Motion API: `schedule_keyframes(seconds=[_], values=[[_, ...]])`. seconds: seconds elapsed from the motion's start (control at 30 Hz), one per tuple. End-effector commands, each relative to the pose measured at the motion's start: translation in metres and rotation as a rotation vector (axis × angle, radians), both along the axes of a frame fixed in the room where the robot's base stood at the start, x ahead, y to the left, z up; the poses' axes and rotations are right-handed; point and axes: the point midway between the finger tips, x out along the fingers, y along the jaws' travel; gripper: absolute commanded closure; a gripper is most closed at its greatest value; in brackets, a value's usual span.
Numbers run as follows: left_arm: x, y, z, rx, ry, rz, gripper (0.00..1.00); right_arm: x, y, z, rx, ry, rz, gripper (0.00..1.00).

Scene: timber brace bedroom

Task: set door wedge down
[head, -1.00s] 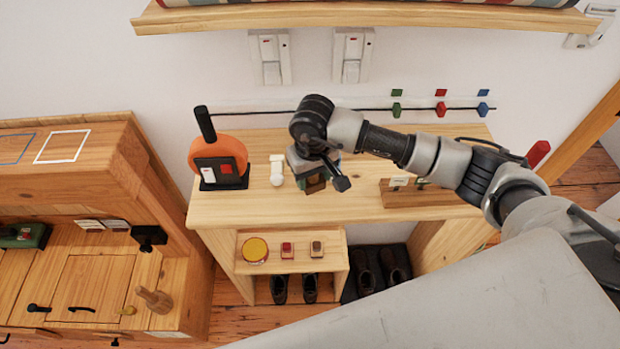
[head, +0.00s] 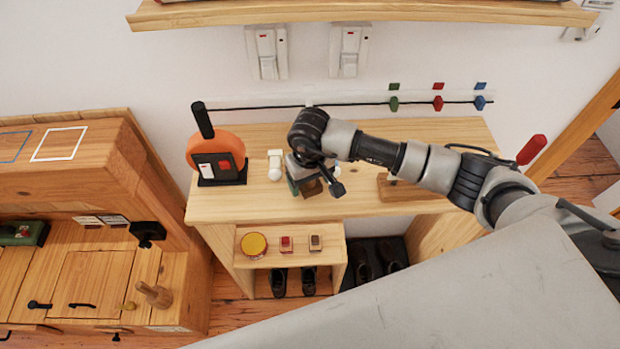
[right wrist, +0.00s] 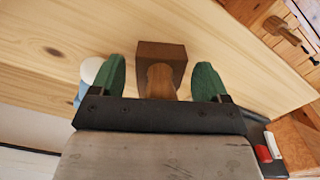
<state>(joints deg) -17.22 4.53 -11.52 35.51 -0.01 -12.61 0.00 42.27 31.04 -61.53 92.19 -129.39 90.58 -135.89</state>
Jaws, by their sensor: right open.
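The door wedge appears to be the brown wooden piece (head: 311,187) under my right gripper at the wooden bench top. In the right wrist view it shows as a dark brown block (right wrist: 172,52) with a lighter, rounded part towards me. My right gripper (right wrist: 160,80) has green fingertips, which stand open on either side of the rounded part with gaps between. In the head view the gripper (head: 306,182) partly hides the wedge. The wedge seems to be on the bench top (head: 360,203), but its underside is hidden. My left gripper is out of view.
An orange round device (head: 215,154) and a small white object (head: 275,164) stand to the left on the bench. A wooden block (head: 400,189) sits to the right, partly behind my arm. A lower shelf (head: 265,265) holds several small items. A rail with coloured pieces (head: 437,104) runs behind.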

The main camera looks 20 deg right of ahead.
Motion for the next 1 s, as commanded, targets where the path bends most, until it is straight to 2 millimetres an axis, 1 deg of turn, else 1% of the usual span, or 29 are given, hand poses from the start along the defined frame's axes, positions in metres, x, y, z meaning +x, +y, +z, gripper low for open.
schedule_keyframes(seconds=[0.13,0.23,0.27,0.37,0.6,0.7,0.8,0.9,1.0], values=[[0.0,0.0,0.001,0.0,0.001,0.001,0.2,0.0,0.0,0.001,0.0,0.0,0.0,0.24],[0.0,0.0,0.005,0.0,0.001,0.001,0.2,0.0,0.0,0.005,0.0,-0.001,0.0,0.24],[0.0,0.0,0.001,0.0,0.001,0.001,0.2,0.001,0.0,0.007,0.0,-0.003,0.001,0.24],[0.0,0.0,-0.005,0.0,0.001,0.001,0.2,0.001,0.0,0.023,0.001,-0.006,0.001,0.24],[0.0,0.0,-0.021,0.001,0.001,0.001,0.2,0.001,0.0,0.075,0.0,-0.007,0.002,0.24],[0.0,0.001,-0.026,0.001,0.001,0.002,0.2,0.001,0.0,0.094,0.0,-0.006,0.001,0.24],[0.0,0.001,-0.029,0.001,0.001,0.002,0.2,0.001,0.0,0.109,-0.001,-0.004,0.0,0.24],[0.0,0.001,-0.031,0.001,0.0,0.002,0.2,0.0,0.0,0.118,0.0,-0.003,0.0,0.24],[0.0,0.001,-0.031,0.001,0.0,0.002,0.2,0.0,0.0,0.122,-0.001,0.0,0.0,0.24]])
